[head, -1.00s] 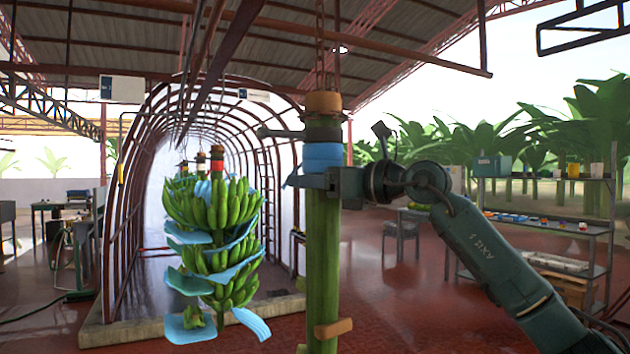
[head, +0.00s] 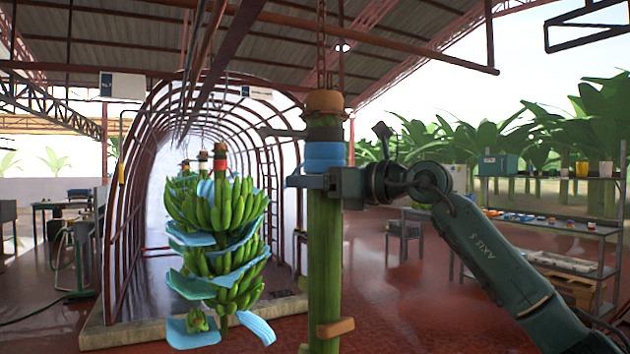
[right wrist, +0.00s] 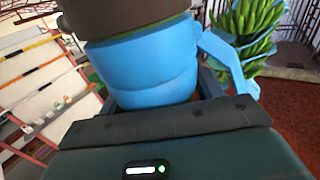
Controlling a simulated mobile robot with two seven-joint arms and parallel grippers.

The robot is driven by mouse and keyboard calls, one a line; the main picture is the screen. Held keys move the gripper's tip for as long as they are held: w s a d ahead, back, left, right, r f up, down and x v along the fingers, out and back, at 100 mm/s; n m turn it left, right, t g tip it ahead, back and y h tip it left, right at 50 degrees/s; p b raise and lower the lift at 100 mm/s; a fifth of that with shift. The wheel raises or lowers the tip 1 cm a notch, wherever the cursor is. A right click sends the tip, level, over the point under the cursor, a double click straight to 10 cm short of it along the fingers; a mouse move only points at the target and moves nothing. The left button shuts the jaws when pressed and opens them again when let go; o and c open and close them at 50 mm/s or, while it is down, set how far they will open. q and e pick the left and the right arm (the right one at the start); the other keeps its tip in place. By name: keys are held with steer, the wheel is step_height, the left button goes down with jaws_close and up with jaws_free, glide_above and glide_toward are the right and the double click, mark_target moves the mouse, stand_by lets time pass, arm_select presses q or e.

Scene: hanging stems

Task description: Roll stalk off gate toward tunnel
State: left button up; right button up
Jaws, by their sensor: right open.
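A thick green stalk (head: 324,250) hangs upright from a chain in the middle of the head view. It has an orange collar (head: 324,101) at its top, a dark band under it and a blue wrap (head: 324,153). My right gripper (head: 308,181) is open, at the stalk just below the blue wrap, with a finger across its near side. In the right wrist view the blue wrap (right wrist: 145,75) fills the space in front of the palm. The arched red tunnel (head: 130,190) stands behind, to the left. I cannot make out the gate for certain. My left gripper is not in view.
A green banana bunch (head: 215,205) with blue sheets hangs left of the stalk, before the tunnel mouth. A dark bar (head: 283,132) sticks out left of the stalk top. Shelves (head: 560,230) stand at the right.

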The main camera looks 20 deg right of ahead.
steer(key=shift+o, duration=0.7)
steer(key=shift+r, duration=0.1)
arm_select(q)
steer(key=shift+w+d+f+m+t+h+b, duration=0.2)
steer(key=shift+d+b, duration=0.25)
steer(key=shift+b, duration=0.55)
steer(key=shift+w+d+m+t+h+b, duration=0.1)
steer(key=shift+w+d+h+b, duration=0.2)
steer(key=shift+b, duration=0.7)
arm_select(e)
steer(key=v, duration=1.3)
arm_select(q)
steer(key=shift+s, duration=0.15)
arm_select(e)
steer(key=shift+d, duration=0.1)
